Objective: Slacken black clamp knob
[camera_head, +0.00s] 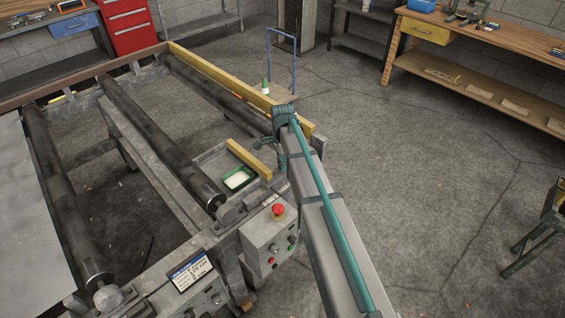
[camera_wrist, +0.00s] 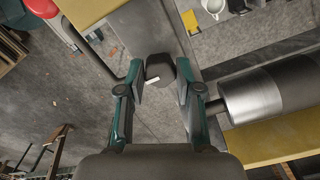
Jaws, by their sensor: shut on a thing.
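The black clamp knob (camera_wrist: 160,68) is in the wrist view, a dark block with a small white mark on its lower side. My gripper (camera_wrist: 160,78) has one teal-and-grey finger on each side of the knob and is shut on it. In the head view my gripper (camera_head: 268,142) is at the end of my arm, beside the roller frame near the end of the yellow beam. The knob is not distinguishable there, hidden by the gripper and arm. What the knob is mounted on is partly hidden in the wrist view.
A yellow beam (camera_head: 225,80) and dark rollers (camera_head: 165,140) lie left of my arm. A control box (camera_head: 270,238) with a red button (camera_head: 278,209) stands close below. Open floor lies right.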

